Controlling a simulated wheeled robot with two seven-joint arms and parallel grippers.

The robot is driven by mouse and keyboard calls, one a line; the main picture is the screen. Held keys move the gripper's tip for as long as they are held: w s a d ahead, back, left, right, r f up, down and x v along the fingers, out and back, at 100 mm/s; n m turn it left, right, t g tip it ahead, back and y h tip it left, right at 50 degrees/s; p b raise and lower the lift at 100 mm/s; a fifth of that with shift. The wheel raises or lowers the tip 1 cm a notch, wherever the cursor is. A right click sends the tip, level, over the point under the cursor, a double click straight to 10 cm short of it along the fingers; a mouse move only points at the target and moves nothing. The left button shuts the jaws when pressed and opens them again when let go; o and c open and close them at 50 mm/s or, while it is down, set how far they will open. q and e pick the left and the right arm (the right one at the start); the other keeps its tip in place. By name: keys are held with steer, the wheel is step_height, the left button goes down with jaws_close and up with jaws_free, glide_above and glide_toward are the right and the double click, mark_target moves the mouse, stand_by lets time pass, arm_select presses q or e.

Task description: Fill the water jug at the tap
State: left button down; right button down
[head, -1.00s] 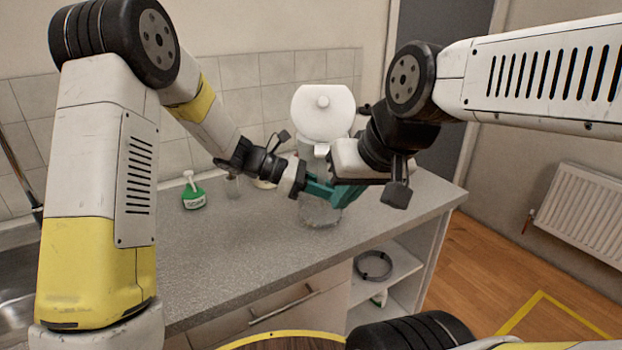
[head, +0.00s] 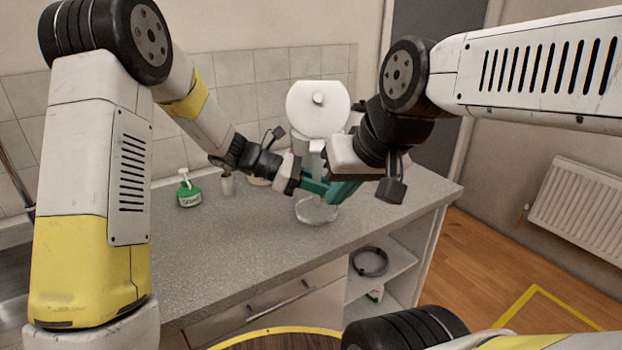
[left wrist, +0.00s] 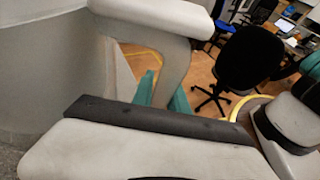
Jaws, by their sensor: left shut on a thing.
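The water jug has a round white lid with a knob (head: 318,112) and a clear body, whose bottom (head: 316,212) shows just above or on the grey counter; I cannot tell if they touch. Its white handle (left wrist: 176,62) fills the middle of the left wrist view, beside the pale jug body (left wrist: 45,65). My left gripper (head: 316,187) is shut on the handle, its teal fingers partly hidden. My right gripper (head: 342,190) is close beside it, in front of the jug. The right gripper's white body covers the jug's middle, and its opening is unclear.
A green soap bottle (head: 188,190) and a small cup (head: 228,184) stand on the counter (head: 240,250) to the left. Open shelves (head: 385,262) hold a coiled hose. A radiator (head: 585,215) hangs at right. The front of the counter is clear.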

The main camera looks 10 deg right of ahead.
arm_select(q)
steer(key=shift+r, duration=0.1)
steer(key=s+a+r, duration=0.2)
steer(key=s, duration=0.5)
steer(key=s+a+r, duration=0.2)
steer(key=s, duration=0.6)
steer(key=shift+a+r, duration=0.25)
steer(key=shift+r, duration=0.15)
stand_by(0.3)
steer(key=shift+s, duration=0.2)
stand_by(0.4)
